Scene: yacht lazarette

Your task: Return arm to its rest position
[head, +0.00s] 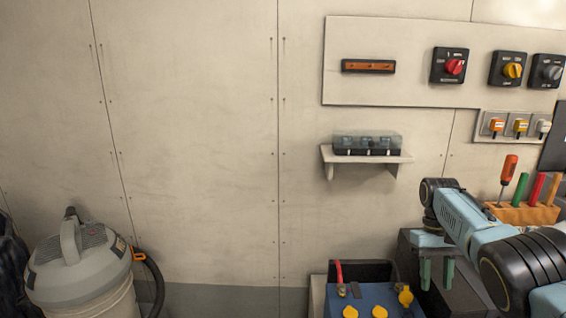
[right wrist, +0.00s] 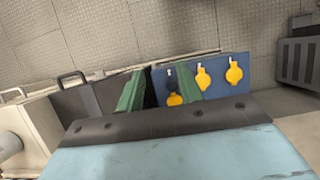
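My right arm (head: 480,232) comes in from the right of the head view, its light blue and black links bent at the wrist. My right gripper (head: 436,273) points down with its two green fingers apart. It hangs in front of a dark grey box, to the right of a blue panel box (head: 365,300). The right wrist view also shows the gripper (right wrist: 160,90) with a gap between its fingers and nothing held. The blue panel (right wrist: 218,75) with yellow caps lies beyond the fingers there. My left arm and gripper are not in view.
A wall shelf (head: 365,158) holds a clear-lidded box (head: 367,144). Rotary switches, including a red one (head: 455,66), sit on a wall panel. An orange tool rack (head: 525,213) stands close behind my right arm. A vacuum (head: 80,262) stands at left. The middle wall area is clear.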

